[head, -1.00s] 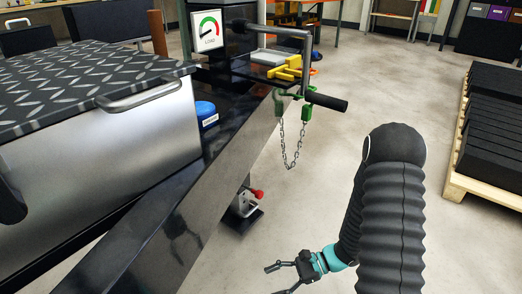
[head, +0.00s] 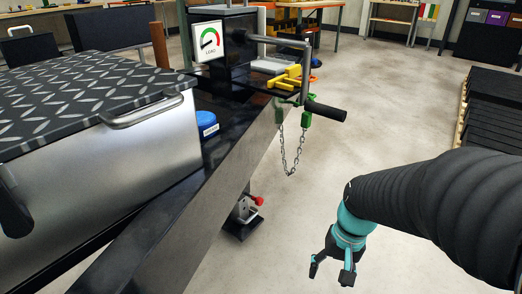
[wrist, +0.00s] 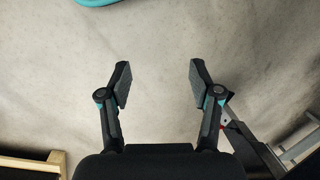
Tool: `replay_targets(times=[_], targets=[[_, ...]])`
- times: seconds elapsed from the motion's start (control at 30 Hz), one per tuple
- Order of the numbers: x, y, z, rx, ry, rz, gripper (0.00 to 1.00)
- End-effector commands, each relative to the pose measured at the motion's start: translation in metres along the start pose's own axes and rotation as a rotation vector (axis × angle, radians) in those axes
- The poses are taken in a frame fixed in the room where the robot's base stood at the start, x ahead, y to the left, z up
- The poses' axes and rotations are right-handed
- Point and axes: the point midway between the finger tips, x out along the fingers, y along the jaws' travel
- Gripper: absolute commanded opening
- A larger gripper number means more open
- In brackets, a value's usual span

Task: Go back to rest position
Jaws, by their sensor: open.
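My gripper (head: 332,274) hangs at the end of my black-sleeved arm, over bare floor to the right of the trailer frame (head: 168,235) in the head view. Its fingers point down and are spread apart. In the wrist view my gripper (wrist: 158,82) shows two open fingers with nothing between them, only grey concrete floor beyond. It is apart from the trailer and its parts.
A black crank handle (head: 326,111) and green hook with chain (head: 290,155) stick out from the trailer. A red-knobbed bracket (head: 245,208) is low beside it. A loaded pallet (head: 490,110) stands at right. Floor between is clear.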

Motion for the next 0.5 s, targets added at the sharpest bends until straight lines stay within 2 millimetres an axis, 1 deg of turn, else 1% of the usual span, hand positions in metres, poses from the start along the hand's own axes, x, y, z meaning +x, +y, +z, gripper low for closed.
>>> replay_targets(times=[0.03, 0.1, 0.3, 0.5], targets=[[-0.014, 0.001, 0.002, -0.030, 0.053, 0.019, 0.64], [-0.030, 0.004, 0.005, -0.069, 0.118, 0.047, 0.64], [-0.075, 0.007, 0.019, -0.162, 0.295, 0.106, 0.64], [-0.116, 0.001, 0.040, -0.213, 0.458, 0.109, 0.64]])
